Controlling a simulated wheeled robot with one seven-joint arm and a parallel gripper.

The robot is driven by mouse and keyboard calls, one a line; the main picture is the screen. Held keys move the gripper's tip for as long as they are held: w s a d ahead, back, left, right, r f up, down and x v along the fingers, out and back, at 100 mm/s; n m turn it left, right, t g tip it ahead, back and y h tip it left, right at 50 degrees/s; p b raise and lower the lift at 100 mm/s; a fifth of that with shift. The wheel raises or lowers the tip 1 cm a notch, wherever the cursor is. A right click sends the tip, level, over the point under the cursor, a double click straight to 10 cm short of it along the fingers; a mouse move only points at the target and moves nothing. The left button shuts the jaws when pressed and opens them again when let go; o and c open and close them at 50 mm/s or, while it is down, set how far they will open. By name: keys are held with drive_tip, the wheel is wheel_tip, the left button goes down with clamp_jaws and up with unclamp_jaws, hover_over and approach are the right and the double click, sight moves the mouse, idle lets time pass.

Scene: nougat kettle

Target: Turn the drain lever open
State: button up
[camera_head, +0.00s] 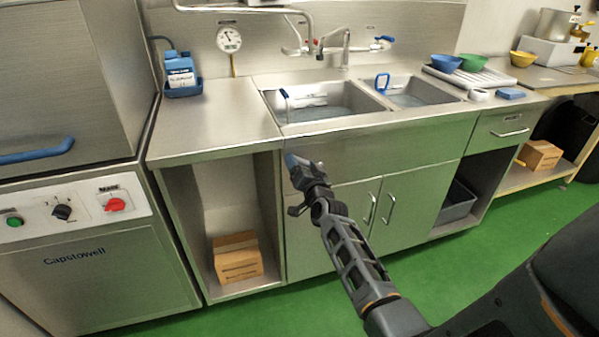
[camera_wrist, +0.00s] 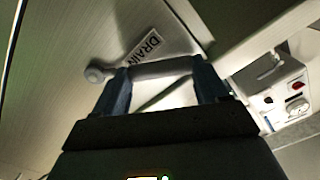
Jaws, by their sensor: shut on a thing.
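My gripper (camera_head: 292,161) is at the front face below the sink counter, near its left end. A white label reading DRAIN (camera_wrist: 148,47) is on the metal panel just beyond the lever. In the head view the lever is hidden by my gripper, so its angle there cannot be told.
The two-basin sink (camera_head: 330,113) is above and behind my gripper. Cupboard doors (camera_head: 345,215) are below it, and an open bay with a cardboard box (camera_head: 236,257) is to the left. The Capstowell machine (camera_head: 95,265) stands far left. The green floor (camera_head: 440,270) is clear in front.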

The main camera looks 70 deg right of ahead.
sight(321, 142)
drive_tip(key=shift+s+d+r+m+b, duration=0.25)
drive_tip(key=shift+r+m, duration=0.1)
drive_tip(key=shift+m, duration=0.3)
drive_tip(key=shift+s+d+r+m+b, duration=0.2)
drive_tip(key=shift+s+r+m, duration=0.1)
drive_tip(key=shift+m, duration=0.35)
drive_tip(key=m, duration=0.1)
drive_tip(key=s+d+r+m, duration=0.1)
drive_tip(key=shift+r+m, duration=0.15)
drive_tip(key=shift+m, duration=0.25)
drive_tip(key=s+m, duration=0.1)
drive_tip(key=s+d+r+m, duration=0.1)
drive_tip(key=m, duration=0.1)
drive_tip(key=shift+d, duration=0.25)
drive_tip(key=shift+s+d+m+b, duration=0.2)
drive_tip(key=shift+s+d+m, duration=0.2)
drive_tip(key=shift+m, duration=0.4)
drive_tip(key=shift+s+d+m+b, duration=0.2)
drive_tip(key=shift+s+d+m, duration=0.15)
drive_tip(key=shift+m, duration=0.45)
drive_tip(key=shift+s, duration=0.1)
drive_tip(key=o, duration=1.5)
drive_tip(key=shift+a, duration=0.1)
drive_tip(key=v, duration=0.7)
drive_tip(key=shift+s+a+p, duration=0.2)
drive_tip(key=shift+a+p, duration=0.05)
drive_tip(key=shift+p, duration=0.1)
